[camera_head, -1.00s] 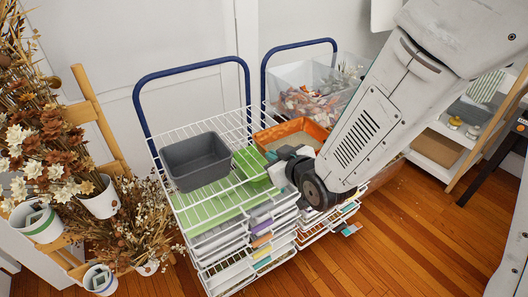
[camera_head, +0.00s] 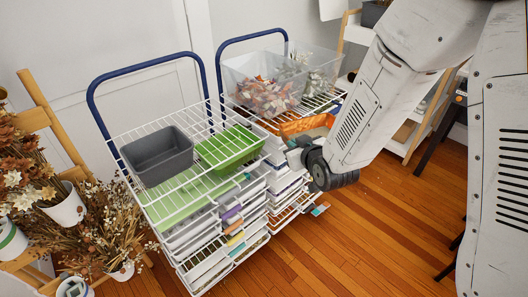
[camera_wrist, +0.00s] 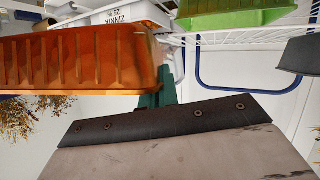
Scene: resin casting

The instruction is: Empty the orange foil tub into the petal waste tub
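The orange foil tub (camera_head: 318,122), with tan contents, shows beside the right rack, partly hidden by my arm. In the wrist view its ribbed side (camera_wrist: 70,62) fills the upper left. My gripper (camera_head: 298,150) is at the tub's near end; a teal finger (camera_wrist: 158,92) meets that end in the wrist view, and it looks shut on the tub. A clear divided bin (camera_head: 240,90) with dried petals stands on the right rack. A grey tub (camera_head: 157,156) and a green tub (camera_head: 230,148) stand on the left rack. No label shows which is the petal waste tub.
The left rack's white wire top (camera_head: 185,192) has several stacked trays below. Blue hoop handles (camera_head: 150,66) rise behind both racks. Dried flowers in pots stand on a wooden stand (camera_head: 48,120) at left. Wood floor (camera_head: 370,225) is clear at right.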

